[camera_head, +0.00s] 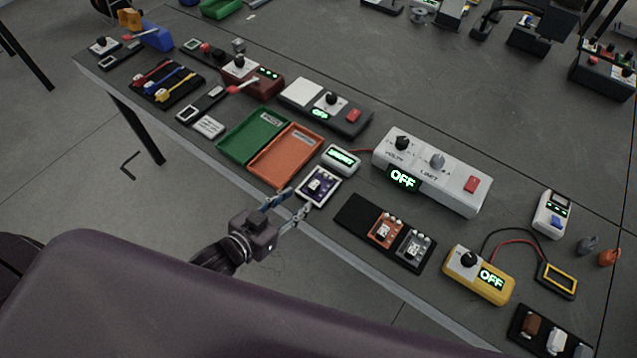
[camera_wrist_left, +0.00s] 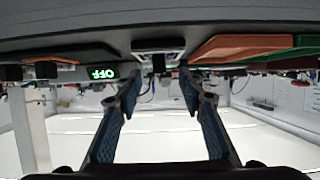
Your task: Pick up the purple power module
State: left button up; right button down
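The purple power module (camera_head: 317,187) sits on a small pale pad near the table's front edge, just right of the orange tray, in the head view. My left gripper (camera_head: 297,201) is just in front of it at the table edge, fingers pointing toward it. In the left wrist view, which looks upside down, the two blue-grey fingers of the gripper (camera_wrist_left: 160,88) are spread apart with nothing held between them. A small dark and light object lies ahead between the fingertips there; I cannot tell its colour. My right gripper is not in view.
The orange tray (camera_head: 287,154) and green tray (camera_head: 253,134) lie to the left. A small white display box (camera_head: 341,159) stands just behind the module. A black tray with orange and grey modules (camera_head: 359,213) lies to the right. A large white power box (camera_head: 450,185) stands behind.

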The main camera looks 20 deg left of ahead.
aim_at(311, 189)
pick_arm(q)
jog(key=shift+r+p+x, duration=0.2)
jog(key=shift+p+x, duration=0.3)
jog(key=shift+x, duration=1.45)
jog(key=shift+r+p+x, duration=0.2)
jog(key=shift+p+x, duration=0.25)
jog(key=shift+x, duration=1.55)
jog(key=shift+w+d, duration=0.1)
grip_shut()
